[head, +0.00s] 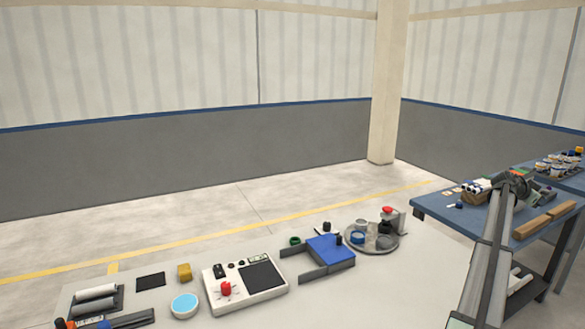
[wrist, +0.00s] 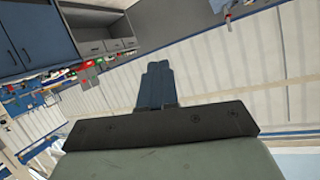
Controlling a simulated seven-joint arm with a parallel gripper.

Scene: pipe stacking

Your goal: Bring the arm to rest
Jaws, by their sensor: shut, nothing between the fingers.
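My gripper (wrist: 158,78) shows in the middle of the wrist view. Its two dark fingers are together, with nothing between them. It points out into the room, clear of any surface near it. In the head view, my grey arm rises from the lower right edge toward the blue table (head: 425,208). My fingers cannot be made out there.
A pale table (head: 350,300) in front carries a white control box (head: 215,297), a blue block fixture (head: 330,250) and a round tray (head: 388,247) of small parts. White pipes (head: 478,186) and wooden bars (head: 530,228) lie on the blue table. The wrist view shows blue cabinets (wrist: 35,38).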

